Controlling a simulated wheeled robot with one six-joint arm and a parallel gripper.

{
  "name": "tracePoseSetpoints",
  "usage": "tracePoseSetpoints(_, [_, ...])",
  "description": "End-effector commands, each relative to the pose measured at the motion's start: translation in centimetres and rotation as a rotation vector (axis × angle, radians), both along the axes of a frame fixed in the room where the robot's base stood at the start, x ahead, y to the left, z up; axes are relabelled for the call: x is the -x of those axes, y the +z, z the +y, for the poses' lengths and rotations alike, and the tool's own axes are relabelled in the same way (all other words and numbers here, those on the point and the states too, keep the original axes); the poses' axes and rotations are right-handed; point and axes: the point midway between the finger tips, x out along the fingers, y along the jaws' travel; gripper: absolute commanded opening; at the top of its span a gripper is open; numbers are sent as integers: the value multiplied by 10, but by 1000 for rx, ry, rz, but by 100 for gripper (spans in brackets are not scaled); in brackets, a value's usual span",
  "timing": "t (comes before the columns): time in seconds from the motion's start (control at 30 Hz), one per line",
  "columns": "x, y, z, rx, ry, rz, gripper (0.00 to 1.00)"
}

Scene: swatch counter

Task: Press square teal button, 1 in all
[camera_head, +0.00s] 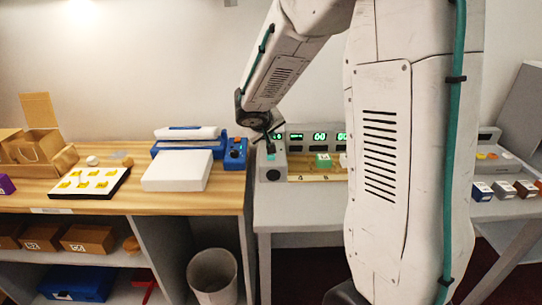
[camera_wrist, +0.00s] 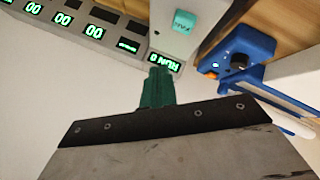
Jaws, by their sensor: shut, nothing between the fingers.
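The square teal button (camera_wrist: 183,20) with dark lettering sits on a light grey panel at the top of the wrist view. The fingertips appear beside a green display (camera_wrist: 165,62) reading RUN 0, apart from the button in the picture. Height above the panel is hard to judge.
A row of green number displays (camera_wrist: 62,18) runs along the panel. A blue device with a dark knob (camera_wrist: 237,62) stands beside it. In the head view, a green block (camera_head: 323,160) sits on the wooden strip. A white box (camera_head: 177,171) stands on the left counter.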

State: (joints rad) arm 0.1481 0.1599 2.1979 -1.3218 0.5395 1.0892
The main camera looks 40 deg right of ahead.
Motion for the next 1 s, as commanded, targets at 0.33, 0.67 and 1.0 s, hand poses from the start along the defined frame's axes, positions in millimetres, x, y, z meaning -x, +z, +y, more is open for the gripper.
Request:
tracePoseSetpoints(0.33, [0, -38, 0, 0, 0, 1, 0])
tracePoseSetpoints(0.67, [0, -43, 0, 0, 1, -1, 0])
tracePoseSetpoints(1.0, [0, -43, 0, 0, 0, 0, 0])
